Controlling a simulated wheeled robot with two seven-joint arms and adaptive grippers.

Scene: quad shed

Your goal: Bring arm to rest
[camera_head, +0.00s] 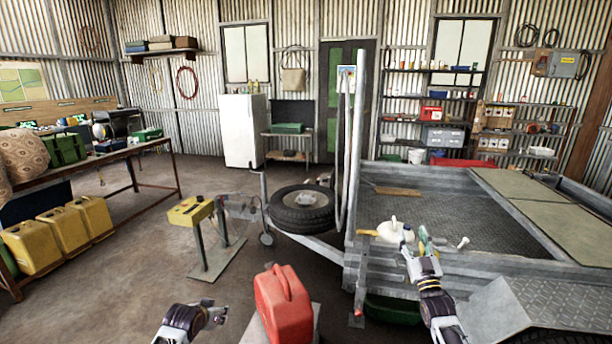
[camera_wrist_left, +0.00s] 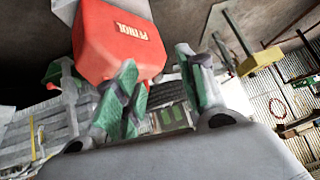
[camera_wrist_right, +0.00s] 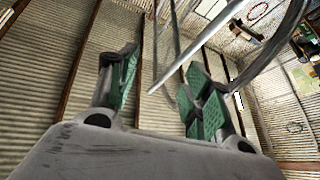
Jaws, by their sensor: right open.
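My right gripper (camera_head: 424,246) is raised over the near edge of the trailer (camera_head: 450,262). In the right wrist view its green-padded fingers (camera_wrist_right: 163,68) stand apart with nothing between them. My left gripper (camera_head: 216,312) is low at the front, left of the red petrol can (camera_head: 283,305). In the left wrist view its fingers (camera_wrist_left: 157,62) are also apart and empty, with the petrol can (camera_wrist_left: 115,40) beyond them. A white rounded container (camera_head: 394,231) shows just left of my right gripper; I cannot tell whether they touch.
A spare wheel (camera_head: 302,208) lies at the trailer's front, beside a yellow-topped stand (camera_head: 190,211). A workbench (camera_head: 90,160) runs along the left, with yellow jerrycans (camera_head: 70,228) below. Open floor (camera_head: 130,265) lies between the bench and the stand.

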